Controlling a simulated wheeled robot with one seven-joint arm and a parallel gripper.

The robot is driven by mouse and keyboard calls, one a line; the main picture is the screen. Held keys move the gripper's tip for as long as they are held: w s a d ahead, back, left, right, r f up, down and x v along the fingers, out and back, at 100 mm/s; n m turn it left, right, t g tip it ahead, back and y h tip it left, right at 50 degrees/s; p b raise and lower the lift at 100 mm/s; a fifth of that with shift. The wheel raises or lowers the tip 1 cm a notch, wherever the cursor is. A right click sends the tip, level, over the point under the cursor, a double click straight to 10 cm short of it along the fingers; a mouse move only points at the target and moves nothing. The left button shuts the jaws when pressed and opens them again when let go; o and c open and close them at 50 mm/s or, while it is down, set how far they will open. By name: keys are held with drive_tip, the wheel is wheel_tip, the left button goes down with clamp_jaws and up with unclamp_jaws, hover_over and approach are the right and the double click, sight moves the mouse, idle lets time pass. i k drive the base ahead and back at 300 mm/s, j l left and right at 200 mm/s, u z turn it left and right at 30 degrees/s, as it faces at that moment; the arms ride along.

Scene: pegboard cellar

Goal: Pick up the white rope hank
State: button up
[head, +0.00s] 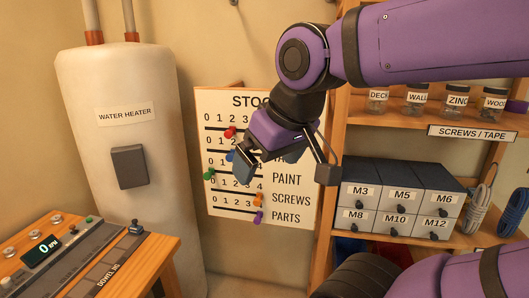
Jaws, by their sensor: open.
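The white rope hank (475,209) stands on the shelf at the right, just right of the small-parts drawers. It looks like a bundled, looped coil of pale cord. My gripper (268,164) is open and empty. It hangs in front of the stock board, well to the left of the hank and apart from it. Its fingers point down.
A blue rope hank (514,212) stands right of the white one. Labelled drawers (403,197) fill the shelf to the left. Jars (417,98) stand on the shelf above. The stock board (228,199), water heater (118,165) and wooden bench (148,250) lie left.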

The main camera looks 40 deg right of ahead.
sight(479, 203)
drive_tip(key=z, duration=2.7)
drive_tip(key=j+z, duration=0.7)
drive_tip(key=z, duration=0.15)
